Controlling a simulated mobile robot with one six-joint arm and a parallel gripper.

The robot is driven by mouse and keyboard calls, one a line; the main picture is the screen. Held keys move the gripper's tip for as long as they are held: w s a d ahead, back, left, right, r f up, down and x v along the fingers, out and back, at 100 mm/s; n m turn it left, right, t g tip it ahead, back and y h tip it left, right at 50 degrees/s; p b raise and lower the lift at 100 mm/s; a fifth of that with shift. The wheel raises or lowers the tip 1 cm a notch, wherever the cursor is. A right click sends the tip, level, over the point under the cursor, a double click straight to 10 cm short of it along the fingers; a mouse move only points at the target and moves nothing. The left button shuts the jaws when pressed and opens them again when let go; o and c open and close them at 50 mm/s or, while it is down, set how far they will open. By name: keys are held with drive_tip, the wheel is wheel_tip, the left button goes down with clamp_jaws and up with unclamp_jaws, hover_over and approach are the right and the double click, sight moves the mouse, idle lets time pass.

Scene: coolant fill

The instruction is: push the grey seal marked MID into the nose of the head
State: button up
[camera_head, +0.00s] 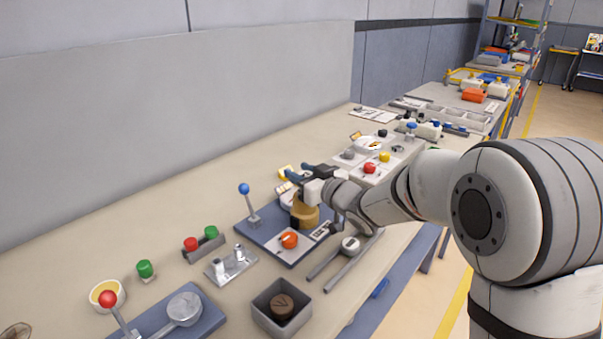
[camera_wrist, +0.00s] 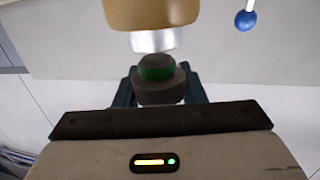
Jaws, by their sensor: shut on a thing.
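In the wrist view my gripper (camera_wrist: 158,88) is shut on a dark grey round piece with a green band (camera_wrist: 158,74). It looks like the grey seal, but no MID marking can be read. The tan head (camera_wrist: 150,12) is just beyond it, with its silver nose (camera_wrist: 152,40) facing the piece. The piece's dark end is very close to the nose; I cannot tell whether they touch. In the head view my gripper (camera_head: 302,172) is at the top of the tan head (camera_head: 304,214). The held piece cannot be made out there.
The head stands on a blue plate (camera_head: 262,238) with an orange knob (camera_head: 289,240) and a blue-knobbed lever (camera_head: 245,189). A grey box (camera_head: 259,317) holding a brown cap is in front. Two rails (camera_head: 350,265) lie at the right. Bare bench lies behind, towards the wall.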

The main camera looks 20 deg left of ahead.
sight(301, 172)
drive_tip(key=shift+f+b, duration=0.95)
drive_tip(key=shift+f, duration=0.25)
drive_tip(key=o, duration=1)
drive_tip(key=shift+o, duration=0.2)
wheel_tip(301, 172, up, 10)
drive_tip(key=shift+p, duration=0.95)
